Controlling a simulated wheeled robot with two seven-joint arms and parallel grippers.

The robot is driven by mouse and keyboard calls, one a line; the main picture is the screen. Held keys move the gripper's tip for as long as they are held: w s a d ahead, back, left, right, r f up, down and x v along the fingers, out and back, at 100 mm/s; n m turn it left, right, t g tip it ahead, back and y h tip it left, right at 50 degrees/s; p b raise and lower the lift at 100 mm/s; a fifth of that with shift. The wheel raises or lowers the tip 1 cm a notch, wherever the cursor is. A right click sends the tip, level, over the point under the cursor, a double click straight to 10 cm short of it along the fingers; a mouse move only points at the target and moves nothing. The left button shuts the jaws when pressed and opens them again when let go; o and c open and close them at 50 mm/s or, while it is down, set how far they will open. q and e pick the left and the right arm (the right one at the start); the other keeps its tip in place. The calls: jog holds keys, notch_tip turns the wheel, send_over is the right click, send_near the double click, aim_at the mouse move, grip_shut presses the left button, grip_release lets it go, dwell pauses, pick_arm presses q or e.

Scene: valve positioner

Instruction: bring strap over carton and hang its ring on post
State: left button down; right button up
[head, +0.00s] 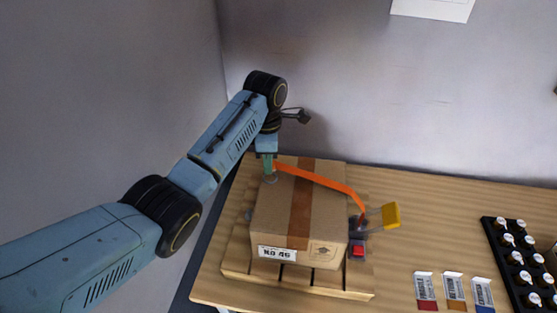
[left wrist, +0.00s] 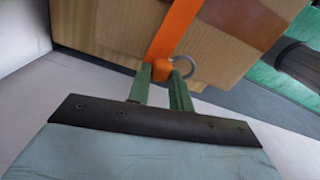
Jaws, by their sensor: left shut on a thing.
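A brown carton (head: 326,220) with a darker tape band sits on a wooden pallet (head: 300,284). An orange strap (head: 318,178) runs from a grey buckle (head: 357,234) at the carton's right side across the far part of its top. My left gripper (head: 269,174) is shut on the strap's end at the carton's far left edge. In the left wrist view its green fingers (left wrist: 160,88) grip the orange end tab (left wrist: 161,70), with the grey ring (left wrist: 183,66) beside it. A small grey piece (head: 249,214), perhaps the post, shows left of the carton, mostly hidden. My right gripper is out of view.
A yellow lever (head: 390,215) sticks out right of the buckle, near a red button (head: 358,252). Several coloured tags (head: 455,291) and a black rack (head: 518,263) of small knobs lie at the right. Walls stand behind and left; the table between pallet and rack is mostly clear.

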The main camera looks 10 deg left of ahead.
pick_arm(q)
jog(key=a, duration=0.6)
jog(key=shift+a+f+b, duration=0.15)
jog(key=shift+f+b, duration=0.45)
jog(key=shift+f, duration=1.7)
jog(key=shift+a+f+b, duration=0.15)
jog(key=shift+f+b, duration=0.45)
jog(key=shift+f, duration=1.65)
jog(key=shift+a+f+b, duration=0.15)
jog(key=shift+f+b, duration=0.45)
jog(key=shift+f, duration=1.7)
jog(key=shift+p, duration=0.75)
jog(key=shift+f+b, duration=0.85)
jog(key=shift+f, duration=0.5)
jog(key=c, duration=1.2)
grip_release()
